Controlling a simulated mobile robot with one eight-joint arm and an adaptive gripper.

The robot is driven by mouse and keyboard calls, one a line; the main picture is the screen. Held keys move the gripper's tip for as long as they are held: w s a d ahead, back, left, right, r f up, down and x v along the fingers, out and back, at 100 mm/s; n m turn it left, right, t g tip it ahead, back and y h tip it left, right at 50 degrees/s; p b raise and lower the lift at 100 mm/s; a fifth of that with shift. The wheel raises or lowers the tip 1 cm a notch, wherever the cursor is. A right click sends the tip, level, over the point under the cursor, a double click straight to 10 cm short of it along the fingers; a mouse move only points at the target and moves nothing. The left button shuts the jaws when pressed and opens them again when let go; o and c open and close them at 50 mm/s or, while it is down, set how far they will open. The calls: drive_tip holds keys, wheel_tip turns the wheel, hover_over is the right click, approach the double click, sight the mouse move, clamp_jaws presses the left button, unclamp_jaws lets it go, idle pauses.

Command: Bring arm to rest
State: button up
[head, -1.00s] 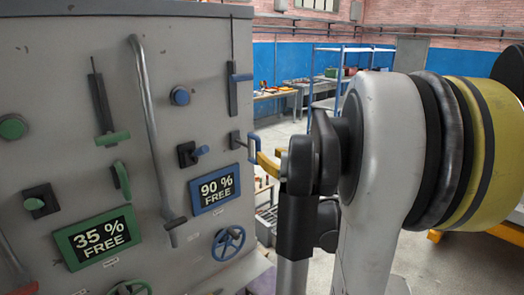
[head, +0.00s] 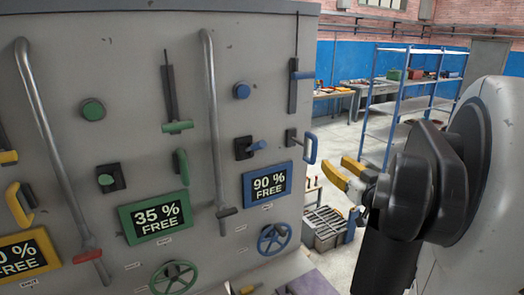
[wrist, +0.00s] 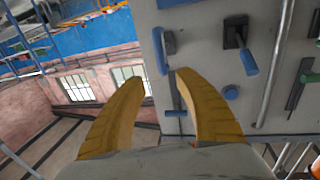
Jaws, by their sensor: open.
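My gripper (head: 343,173) has yellow fingers and is at the right of the head view, beside the panel's right edge. In the wrist view my gripper (wrist: 155,78) shows its two curved yellow fingers spread apart, open, with nothing between them. The grey panel (head: 130,70) fills the left and middle of the head view. The blue handle (head: 310,147) at its right edge is just left of the fingers in the head view. It also shows in the wrist view (wrist: 160,50), near the fingertips. I see a gap between handle and fingers in the head view.
The panel carries coloured buttons, levers, long grey bars, a blue wheel (head: 274,239) and a green wheel (head: 173,279). A grey crate (head: 325,229) stands right of the panel. A blue-framed shelf (head: 405,85) and a workbench stand behind, with open floor between.

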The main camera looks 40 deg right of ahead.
drive_tip(key=w+a+f+n+g+y+b, duration=0.1)
drive_tip(key=w+a+f+g+y+b, duration=0.15)
drive_tip(key=a+f+b, duration=0.7)
drive_tip(key=w+a+f+n+g+y+b, duration=0.2)
drive_tip(key=w+a+f+y+b, duration=0.3)
drive_tip(key=a+f, duration=0.75)
drive_tip(key=s+a+f+g+b, duration=0.2)
drive_tip(key=s+a+f+b, duration=0.3)
drive_tip(key=f+b, duration=0.2)
drive_tip(key=s+a+f+g+h+b, duration=0.1)
drive_tip(key=s+a+f+b, duration=0.4)
drive_tip(key=f, duration=0.5)
drive_tip(key=s+a+f+g+h+b, duration=0.1)
drive_tip(key=s+a+f+b, duration=0.3)
drive_tip(key=f+b, duration=0.5)
drive_tip(key=a+g, duration=0.1)
drive_tip(key=a, duration=0.1)
drive_tip(key=shift+s+a+f+n+g+b, duration=0.2)
drive_tip(key=shift+s+a+n+g+b, duration=0.1)
drive_tip(key=shift+s+a+g, duration=0.1)
